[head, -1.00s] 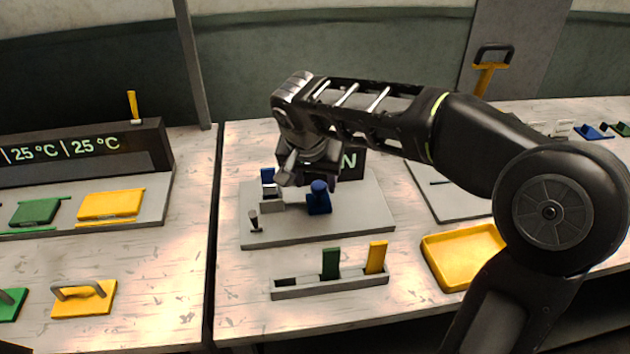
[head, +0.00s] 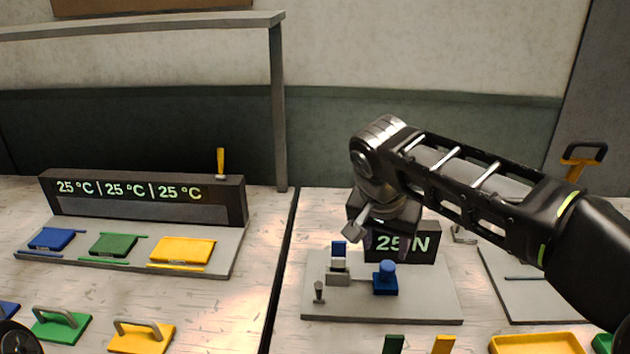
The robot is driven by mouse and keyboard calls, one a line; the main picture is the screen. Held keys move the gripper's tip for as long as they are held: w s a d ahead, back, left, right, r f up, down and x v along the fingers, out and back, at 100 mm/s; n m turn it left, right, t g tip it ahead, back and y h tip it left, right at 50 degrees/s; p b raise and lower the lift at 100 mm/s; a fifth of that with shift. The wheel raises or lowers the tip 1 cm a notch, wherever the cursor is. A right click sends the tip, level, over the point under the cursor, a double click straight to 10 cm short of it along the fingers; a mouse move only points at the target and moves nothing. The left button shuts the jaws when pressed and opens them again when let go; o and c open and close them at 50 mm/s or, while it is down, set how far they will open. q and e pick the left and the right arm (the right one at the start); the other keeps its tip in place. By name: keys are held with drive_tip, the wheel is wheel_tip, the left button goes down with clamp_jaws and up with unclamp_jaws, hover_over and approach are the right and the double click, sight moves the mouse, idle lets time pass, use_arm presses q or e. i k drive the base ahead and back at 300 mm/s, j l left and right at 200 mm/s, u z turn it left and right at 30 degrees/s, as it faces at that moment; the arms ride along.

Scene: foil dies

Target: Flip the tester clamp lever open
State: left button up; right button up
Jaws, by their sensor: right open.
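A grey block (head: 338,279) with an upright blue piece (head: 338,248) stands left of centre. A blue round-topped part (head: 386,277) stands to its right. A small dark-topped peg (head: 319,290) stands at the front left; I cannot tell which part is the clamp lever. My right gripper (head: 390,245) is open and empty, pointing down above the back of the plate and partly covering the display. It appears apart from the blue parts.
A heater unit (head: 140,190) with three 25 °C readouts stands left, with blue, green and yellow plates before it. Handled green (head: 60,328) and yellow (head: 142,338) blocks lie in front. A yellow tray (head: 535,344) is at the lower right. A gap separates the tables.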

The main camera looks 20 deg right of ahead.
sight(319, 293)
drive_tip(key=k, duration=1)
